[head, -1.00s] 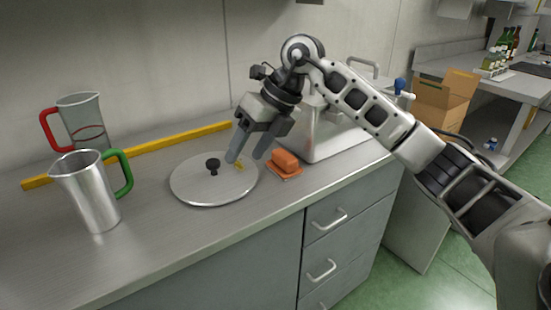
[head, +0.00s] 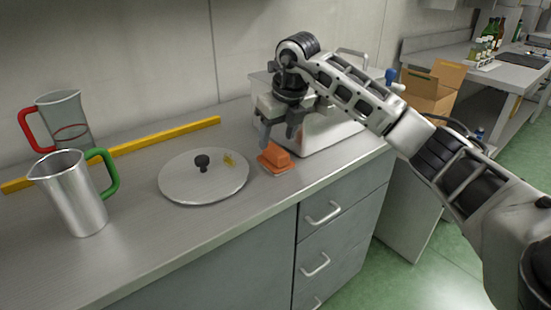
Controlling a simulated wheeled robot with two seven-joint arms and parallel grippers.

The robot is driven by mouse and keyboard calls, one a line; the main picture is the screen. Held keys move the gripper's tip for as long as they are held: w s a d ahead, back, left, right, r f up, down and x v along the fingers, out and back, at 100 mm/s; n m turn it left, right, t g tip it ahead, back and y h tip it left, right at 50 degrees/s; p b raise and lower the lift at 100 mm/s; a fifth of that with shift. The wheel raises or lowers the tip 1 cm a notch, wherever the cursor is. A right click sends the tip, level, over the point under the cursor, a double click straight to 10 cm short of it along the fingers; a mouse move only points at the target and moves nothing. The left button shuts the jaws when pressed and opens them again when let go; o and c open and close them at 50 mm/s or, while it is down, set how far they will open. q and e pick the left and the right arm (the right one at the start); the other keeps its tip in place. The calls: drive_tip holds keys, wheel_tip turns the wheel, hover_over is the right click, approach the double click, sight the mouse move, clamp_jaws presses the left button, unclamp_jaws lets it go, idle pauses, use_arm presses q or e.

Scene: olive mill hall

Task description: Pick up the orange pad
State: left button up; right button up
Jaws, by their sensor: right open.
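The orange pad (head: 275,158) lies on the steel counter, right of the round lid and in front of the white box. It looks like an orange block on a flat orange base. My right gripper (head: 279,141) is open, pointing down just above and behind the pad. Its fingers look apart from the pad, though the exact gap is hard to tell. My left gripper is not in view.
A round metal lid (head: 225,184) with a black knob lies left of the pad. A white box (head: 326,134) stands close behind. A green-handled jug (head: 76,200), a red-handled jug (head: 65,118) and a yellow bar (head: 150,146) are further left. The counter's front edge is near.

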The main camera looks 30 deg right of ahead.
sight(276, 149)
drive_tip(key=x, duration=0.5)
drive_tip(key=shift+d+f, duration=0.1)
drive_tip(key=shift+d, duration=0.25)
drive_tip(key=c, duration=1.1)
drive_tip(key=shift+r, duration=0.75)
drive_tip(key=s+a+r, duration=0.1)
drive_tip(key=s+r, duration=0.3)
drive_tip(key=s+a+r, duration=0.2)
drive_tip(key=s+r, duration=0.1)
drive_tip(key=s, duration=0.1)
drive_tip(key=s+a+r+b, duration=0.1)
drive_tip(key=s+r, duration=0.3)
drive_tip(key=s, duration=0.1)
drive_tip(key=shift+s+a+r, duration=0.1)
drive_tip(key=shift+a+r, duration=0.15)
drive_tip(key=shift+r, duration=0.05)
